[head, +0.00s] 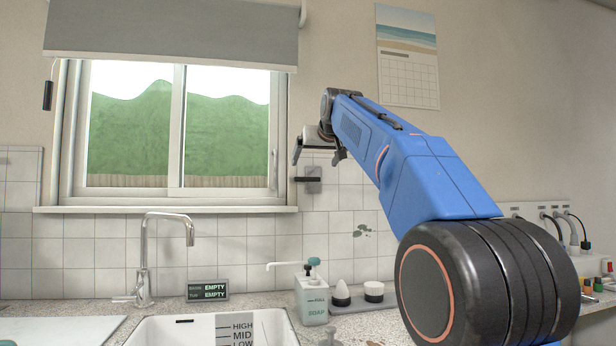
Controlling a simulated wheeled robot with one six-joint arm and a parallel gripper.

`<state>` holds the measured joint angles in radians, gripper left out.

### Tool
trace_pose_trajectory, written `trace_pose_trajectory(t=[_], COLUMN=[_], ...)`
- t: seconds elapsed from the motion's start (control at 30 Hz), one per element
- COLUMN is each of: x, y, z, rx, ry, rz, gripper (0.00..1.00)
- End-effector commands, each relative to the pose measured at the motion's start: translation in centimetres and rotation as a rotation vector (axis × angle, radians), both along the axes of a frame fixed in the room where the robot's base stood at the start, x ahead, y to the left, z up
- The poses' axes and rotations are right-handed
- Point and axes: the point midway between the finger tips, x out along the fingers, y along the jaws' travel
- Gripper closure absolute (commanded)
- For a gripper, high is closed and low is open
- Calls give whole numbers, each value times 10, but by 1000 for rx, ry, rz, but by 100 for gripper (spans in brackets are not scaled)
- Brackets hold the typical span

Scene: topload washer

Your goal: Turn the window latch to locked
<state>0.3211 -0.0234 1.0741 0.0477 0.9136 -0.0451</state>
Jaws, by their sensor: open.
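The window (178,135) is on the back wall, with a white frame and two panes. A slim upright handle (274,172) shows on the right edge of its right sash. Just right of the frame, a small grey plate (313,187) with a dark level bar (306,180) is on the tiled wall. I cannot tell for sure which of these is the latch. My gripper (317,152) is open and empty at the end of my blue arm. In the picture it is just above the grey plate and right of the window frame, apparently not touching either.
A grey blind (172,27) hangs over the window top. Below are a chrome faucet (146,255), a sink (165,331), a small display (207,291) and a soap bottle (312,300). A calendar (407,58) hangs at right. The wall between sill and counter is mostly clear.

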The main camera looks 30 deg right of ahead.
Motion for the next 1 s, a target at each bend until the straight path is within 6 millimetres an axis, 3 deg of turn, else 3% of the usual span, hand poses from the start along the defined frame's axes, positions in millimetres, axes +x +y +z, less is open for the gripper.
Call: trace_pose_trajectory(t=[0.53,0.73,1.0], x=[82,95,98], y=[-23,-27,-28], z=[-36,-41,-42], rx=[0,0,0], ry=[1,0,0], rz=[0,0,0], gripper=[7,7,7])
